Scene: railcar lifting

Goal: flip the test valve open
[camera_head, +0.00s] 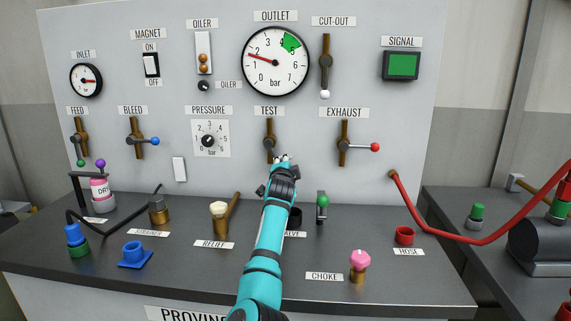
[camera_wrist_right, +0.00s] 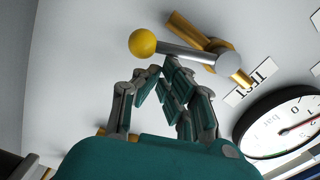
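The test valve (camera_head: 269,134) sits on the upright panel under the TEST label in the head view. Its brass body (camera_wrist_right: 238,75), silver lever (camera_wrist_right: 187,53) and yellow ball knob (camera_wrist_right: 142,43) show in the right wrist view. In the head view my gripper hides the lever and ball. My right gripper (camera_head: 282,160) is just below the valve. In the right wrist view its fingers (camera_wrist_right: 162,75) converge close beside the lever near the ball; contact is unclear. My left gripper is out of view.
The exhaust valve (camera_head: 343,142) with a red ball is to the right, the pressure dial (camera_head: 209,140) to the left. The outlet gauge (camera_head: 276,61) is above. A green-topped fitting (camera_head: 322,205) and a relief valve (camera_head: 220,213) stand on the bench beside my arm.

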